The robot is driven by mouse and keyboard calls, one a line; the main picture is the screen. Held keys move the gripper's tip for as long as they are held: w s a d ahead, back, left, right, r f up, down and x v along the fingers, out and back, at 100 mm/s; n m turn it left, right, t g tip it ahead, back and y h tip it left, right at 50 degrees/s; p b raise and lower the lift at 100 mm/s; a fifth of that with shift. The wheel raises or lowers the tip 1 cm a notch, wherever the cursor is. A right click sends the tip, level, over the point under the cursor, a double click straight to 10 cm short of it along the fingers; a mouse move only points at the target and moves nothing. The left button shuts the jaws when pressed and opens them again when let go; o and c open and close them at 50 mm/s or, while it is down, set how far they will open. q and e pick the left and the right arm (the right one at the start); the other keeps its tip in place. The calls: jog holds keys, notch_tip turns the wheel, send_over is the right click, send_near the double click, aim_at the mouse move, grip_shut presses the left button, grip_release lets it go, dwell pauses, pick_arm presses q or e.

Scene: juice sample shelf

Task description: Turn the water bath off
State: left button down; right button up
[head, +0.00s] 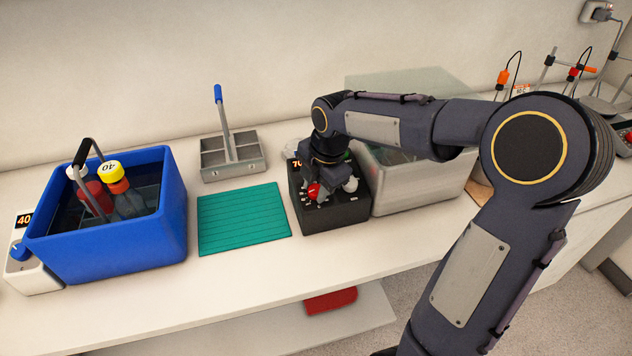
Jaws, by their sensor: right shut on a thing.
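A black unit (335,217) with a lit display reading about 70 (296,163) stands mid-bench, beside a grey tank (405,190) with a clear lid. My right gripper (322,189) reaches down onto its top and is shut on what looks like a small red knob (313,191). The fingers hide much of the controls. At the left, a blue tub (108,240) holds dark liquid and a rack with capped bottles (128,198). Its white control box (35,272) has a display reading 40 (24,219) and a blue knob (18,250). I cannot tell which bath is meant. My left gripper is not in view.
A green ridged mat (244,220) lies between the blue tub and the black unit. A grey divided carrier (232,160) with a blue-tipped handle stands behind it. Probes on stands (550,75) are at the back right. A red object (330,301) lies on the lower shelf.

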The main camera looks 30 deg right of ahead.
jog(key=n+p, duration=0.2)
jog(key=n, duration=0.4)
jog(key=shift+g, duration=0.3)
dwell(0.4)
jog(key=o, duration=1)
jog(key=shift+c, duration=0.2)
jog(key=r, duration=0.2)
jog(key=s+r, duration=0.1)
jog(key=r, duration=0.4)
jog(key=shift+s+d+r, duration=0.15)
jog(key=shift+r, duration=0.2)
